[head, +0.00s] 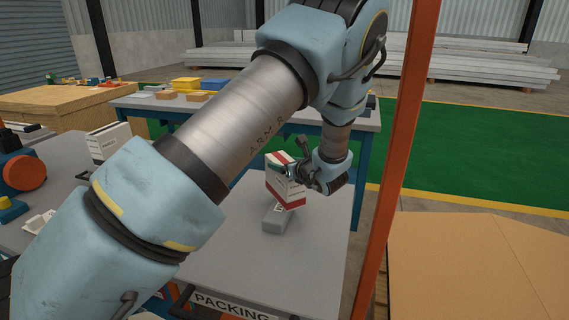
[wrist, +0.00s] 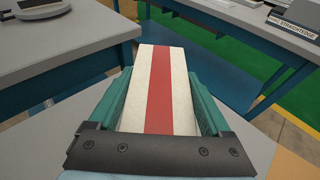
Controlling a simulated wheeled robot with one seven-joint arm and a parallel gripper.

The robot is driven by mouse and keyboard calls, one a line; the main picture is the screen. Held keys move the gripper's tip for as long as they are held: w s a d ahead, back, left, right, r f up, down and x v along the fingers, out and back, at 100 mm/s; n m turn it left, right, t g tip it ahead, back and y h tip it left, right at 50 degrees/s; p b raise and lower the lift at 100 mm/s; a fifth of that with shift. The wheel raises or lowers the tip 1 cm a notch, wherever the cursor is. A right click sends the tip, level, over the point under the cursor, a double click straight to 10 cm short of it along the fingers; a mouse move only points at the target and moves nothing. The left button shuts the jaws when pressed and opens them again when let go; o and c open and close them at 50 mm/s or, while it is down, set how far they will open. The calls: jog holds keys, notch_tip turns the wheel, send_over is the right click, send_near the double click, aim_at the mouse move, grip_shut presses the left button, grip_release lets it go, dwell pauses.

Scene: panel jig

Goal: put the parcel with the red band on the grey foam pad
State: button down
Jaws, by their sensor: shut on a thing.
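The white parcel with the red band (head: 279,187) is in my gripper (head: 289,172), tilted a little in the head view. In the wrist view the parcel (wrist: 165,75) fills the space between the green fingers of my gripper (wrist: 162,92), with its red band running along the middle. My gripper is shut on it. The grey foam pad (head: 273,222) lies on the packing table just below the parcel. The parcel's lower end overlaps the pad's far end in the picture. I cannot tell whether they touch.
The grey packing table (head: 310,245) is otherwise clear around the pad. An orange post (head: 399,150) stands close to the right of my arm. Another white box (head: 109,142) stands on the left bench. A blue-legged bench (head: 365,117) is behind. Brown board (head: 475,265) lies at the right.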

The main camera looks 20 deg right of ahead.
jog(key=shift+f, duration=0.1)
grip_release()
jog(key=shift+s, duration=0.15)
jog(key=a+b+v, duration=0.1)
jog(key=b+v, duration=0.1)
jog(key=v, duration=0.9)
jog(key=shift+s+d+r, duration=0.3)
jog(key=shift+d, duration=0.2)
jog(key=shift+s, duration=0.1)
